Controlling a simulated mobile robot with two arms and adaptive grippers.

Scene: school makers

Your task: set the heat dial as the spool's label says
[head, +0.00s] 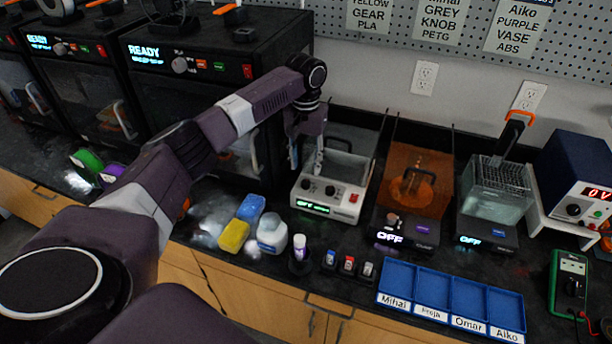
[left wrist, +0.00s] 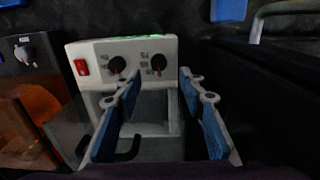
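A white bath unit (head: 328,195) with a lit green display and two black dials stands on the counter. In the left wrist view (left wrist: 140,48) its front panel has a red switch at the left. The two dials (left wrist: 117,64) and (left wrist: 158,62) have small markings I cannot read, so I cannot tell which is the heat dial. My left gripper (head: 307,164) points down over the unit, open and empty. Its blue-padded fingers (left wrist: 160,84) are apart, nearest the right-hand dial in that view. A green spool (head: 88,160) and a purple spool (head: 112,172) lie at the left; no label is legible. My right gripper is not in view.
Dark printers (head: 215,85) with READY displays stand at the left. An orange chamber (head: 416,180) showing OFF and a clear tank (head: 493,195) stand right of the bath unit. Bottles, a yellow sponge (head: 233,236) and a blue sorting tray (head: 434,288) line the front edge.

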